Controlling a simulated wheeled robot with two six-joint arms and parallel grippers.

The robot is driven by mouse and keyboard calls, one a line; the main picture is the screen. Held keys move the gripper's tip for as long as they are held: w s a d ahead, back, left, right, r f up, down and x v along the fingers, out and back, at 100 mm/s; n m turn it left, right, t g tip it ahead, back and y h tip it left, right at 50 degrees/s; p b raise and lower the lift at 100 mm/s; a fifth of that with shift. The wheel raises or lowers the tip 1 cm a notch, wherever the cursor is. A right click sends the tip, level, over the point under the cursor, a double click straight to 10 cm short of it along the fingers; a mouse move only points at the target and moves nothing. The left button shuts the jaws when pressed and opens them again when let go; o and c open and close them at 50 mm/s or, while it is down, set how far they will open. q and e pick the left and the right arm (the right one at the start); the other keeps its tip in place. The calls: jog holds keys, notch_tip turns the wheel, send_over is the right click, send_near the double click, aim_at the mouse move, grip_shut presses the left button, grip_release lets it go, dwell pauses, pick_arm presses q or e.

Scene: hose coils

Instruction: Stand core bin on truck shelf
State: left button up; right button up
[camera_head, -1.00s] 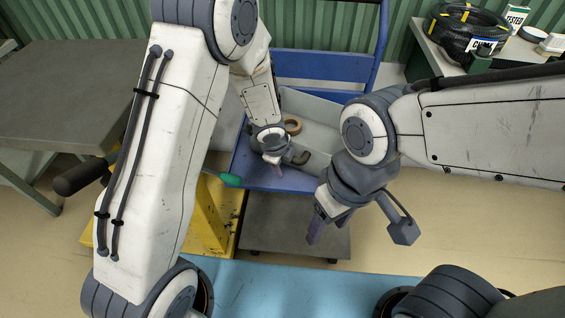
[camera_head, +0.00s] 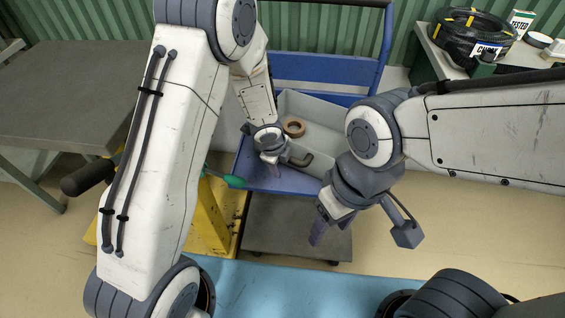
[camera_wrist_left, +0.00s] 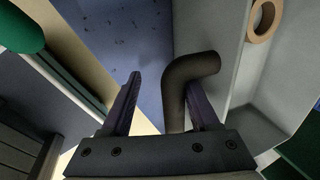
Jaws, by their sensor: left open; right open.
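The core bin (camera_head: 322,112) is a light grey open box with a brown ring (camera_head: 293,127) inside. It appears to rest on the blue truck shelf (camera_head: 250,176), level, under the blue rail. A dark bent handle (camera_head: 304,160) juts from its near side. My left gripper (camera_head: 276,168) is open at this handle. In the left wrist view the handle (camera_wrist_left: 184,84) lies between the open fingers, close to the right one; I cannot tell whether it touches. My right gripper (camera_head: 318,226) is open and empty, in front of the shelf and to the right.
A dark grey table (camera_head: 65,90) stands at the left. A dark low platform (camera_head: 297,225) lies below the shelf, beside a yellow stand (camera_head: 213,215). A bench at the back right holds a black hose coil (camera_head: 470,38) and cans. Open floor lies at the right.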

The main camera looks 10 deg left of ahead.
pick_arm(q)
jog(key=shift+w+a, duration=0.2)
jog(key=shift+a, duration=0.4)
jog(key=shift+r+p, duration=0.15)
jog(key=shift+p, duration=0.15)
jog(key=p+v, duration=0.5)
jog(key=v, duration=0.2)
jog(key=shift+s+r, duration=0.2)
jog(key=shift+r, duration=0.15)
dwell(1.1)
dwell(0.4)
jog(key=p+v, duration=0.7)
jog(key=v, duration=0.3)
jog(key=shift+r, duration=0.2)
jog(key=shift+r, duration=0.1)
